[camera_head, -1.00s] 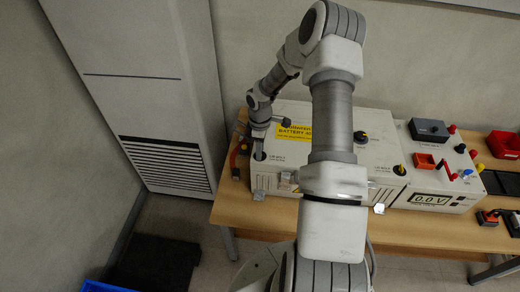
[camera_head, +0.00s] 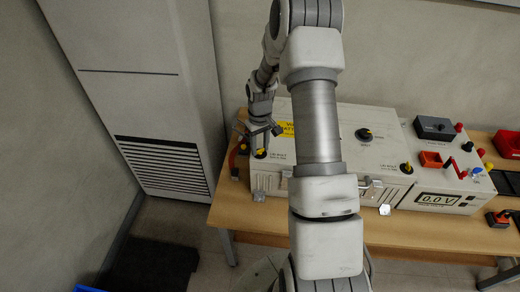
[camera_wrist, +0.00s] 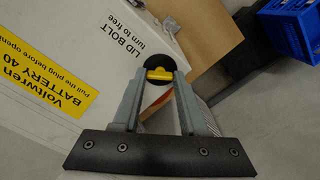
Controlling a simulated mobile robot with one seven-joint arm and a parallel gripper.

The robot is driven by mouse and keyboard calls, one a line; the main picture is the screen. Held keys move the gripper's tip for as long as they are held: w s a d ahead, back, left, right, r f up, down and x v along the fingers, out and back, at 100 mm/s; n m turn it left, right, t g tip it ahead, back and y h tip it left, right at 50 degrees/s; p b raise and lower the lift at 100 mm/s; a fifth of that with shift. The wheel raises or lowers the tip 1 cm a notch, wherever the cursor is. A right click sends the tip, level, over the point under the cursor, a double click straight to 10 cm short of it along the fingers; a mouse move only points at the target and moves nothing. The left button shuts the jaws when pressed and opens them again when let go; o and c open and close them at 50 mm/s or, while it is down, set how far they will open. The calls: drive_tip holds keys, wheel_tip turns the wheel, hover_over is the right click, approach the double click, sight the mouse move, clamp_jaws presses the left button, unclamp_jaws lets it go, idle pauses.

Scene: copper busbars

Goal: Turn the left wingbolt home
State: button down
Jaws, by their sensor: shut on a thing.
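The left wingbolt (camera_head: 260,153) sits at the left front corner of the battery box lid (camera_head: 345,122). In the wrist view its yellow wing (camera_wrist: 160,74) lies across a round black base, beside the "LID BOLT turn to free" print. My gripper (camera_wrist: 160,78) has one finger at each end of the yellow wing and is shut on it. In the head view my gripper (camera_head: 261,140) is above the bolt, pointing down. How deep the bolt is seated cannot be told.
A second yellow-topped bolt (camera_head: 406,168) is at the lid's right front, and a black knob (camera_head: 364,134) on its top. A meter unit (camera_head: 438,199) stands to the right. A red-orange cable (camera_head: 235,158) lies left of the box. A blue crate (camera_wrist: 292,30) is on the floor.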

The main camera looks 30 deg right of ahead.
sight(260, 150)
drive_tip(key=m+b, duration=0.1)
drive_tip(key=m, duration=0.2)
drive_tip(key=shift+m, duration=0.3)
drive_tip(key=shift+m+b, duration=0.65)
drive_tip(key=shift+m, duration=1.25)
drive_tip(key=shift+c, duration=2.2)
unclamp_jaws()
drive_tip(key=shift+r, duration=0.1)
wheel_tip(260, 150, up, 17)
drive_tip(key=p, duration=0.1)
drive_tip(key=shift+r, duration=0.15)
